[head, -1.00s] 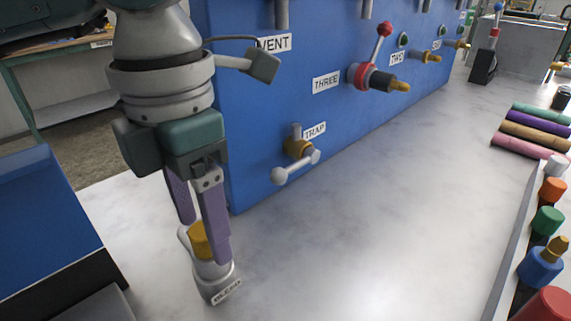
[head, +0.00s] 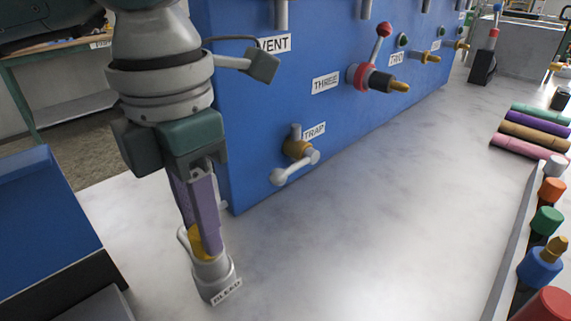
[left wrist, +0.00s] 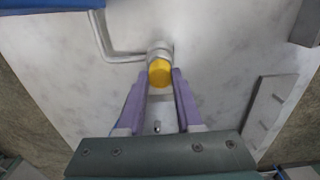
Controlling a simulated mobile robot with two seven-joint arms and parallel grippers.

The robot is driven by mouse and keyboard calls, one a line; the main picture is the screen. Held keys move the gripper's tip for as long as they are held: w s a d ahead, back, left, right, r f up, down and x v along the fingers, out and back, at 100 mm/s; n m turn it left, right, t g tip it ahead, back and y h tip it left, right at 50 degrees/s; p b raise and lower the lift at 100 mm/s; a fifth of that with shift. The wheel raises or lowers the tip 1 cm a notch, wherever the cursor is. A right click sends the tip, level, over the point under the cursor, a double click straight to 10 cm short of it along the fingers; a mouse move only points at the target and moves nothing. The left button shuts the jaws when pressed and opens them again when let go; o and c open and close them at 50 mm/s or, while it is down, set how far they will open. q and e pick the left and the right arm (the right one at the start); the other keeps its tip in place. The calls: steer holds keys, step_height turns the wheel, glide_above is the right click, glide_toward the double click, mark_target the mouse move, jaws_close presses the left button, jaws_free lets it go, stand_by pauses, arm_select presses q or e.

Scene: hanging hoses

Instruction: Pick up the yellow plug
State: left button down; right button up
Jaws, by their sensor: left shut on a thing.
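The yellow plug (head: 199,243) sits at the top of a grey fitting (head: 213,278) labelled BLEED, which stands on the counter. My left gripper (head: 211,248) points down from above, its purple fingers closed on the plug. The near finger hides part of the plug in the head view. In the left wrist view the plug (left wrist: 159,72) shows as a round yellow cap between the fingertips (left wrist: 160,79). The plug still appears seated at the fitting. My right gripper is not in view.
A blue panel (head: 290,130) with valves and labels stands behind. A TRAP valve with a grey handle (head: 295,168) juts out nearby. A blue box (head: 45,220) is at the left. The middle counter is clear.

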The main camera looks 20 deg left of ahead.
arm_select(q)
steer(key=shift+r, duration=0.1)
steer(key=s+r+m+p, duration=0.1)
steer(key=r+m+p, duration=0.9)
steer(key=r+p, duration=0.8)
steer(key=s+d+r+m+p, duration=0.1)
steer(key=r+m+p, duration=1)
steer(key=r+p, duration=0.7)
steer(key=s+r+m+p, duration=0.2)
steer(key=r+m+p, duration=0.8)
steer(key=r+p, duration=0.8)
step_height(320, 180, up, 13)
steer(key=shift+d+f+m, duration=0.1)
steer(key=shift+d+m, duration=0.1)
steer(key=shift+m, duration=0.1)
